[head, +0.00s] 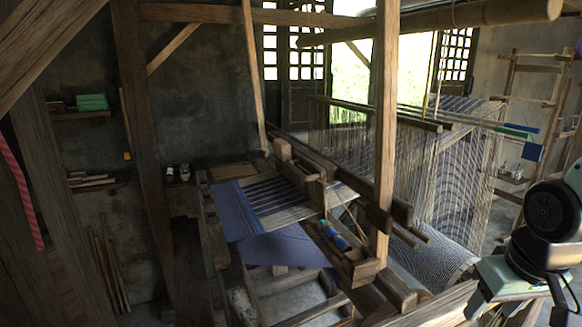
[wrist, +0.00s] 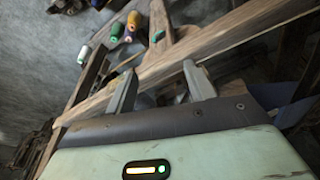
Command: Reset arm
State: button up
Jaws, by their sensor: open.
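My gripper (wrist: 160,70) is open in the wrist view, its two grey fingers apart. I see nothing held between them. A long wooden beam (wrist: 230,38) runs diagonally just past the fingertips; I cannot tell whether they touch it. In the head view my arm is at the lower right, with its pale green hand (head: 505,277) low beside the loom, and the fingers are not clear there. The wooden handloom (head: 385,120) fills the middle, with blue cloth (head: 280,247) at its front.
Several thread spools, one orange (wrist: 134,20), lie beyond the beam in the wrist view. A blue shuttle-like piece (head: 335,236) lies on the loom. A wooden rack (head: 507,85) stands at the right. Wall shelves (head: 85,114) are at the left. Loom posts and beams crowd the middle.

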jog(key=s+a+r+n+g, duration=0.1)
jog(key=s+a+n, duration=0.2)
jog(key=s+a, duration=0.3)
jog(key=s+a+r+n+g, duration=0.1)
jog(key=s+a+n, duration=0.3)
jog(key=s+a, duration=0.3)
jog(key=a, duration=0.5)
jog(key=shift+n+g+y, duration=0.3)
jog(key=shift+w+f, duration=0.1)
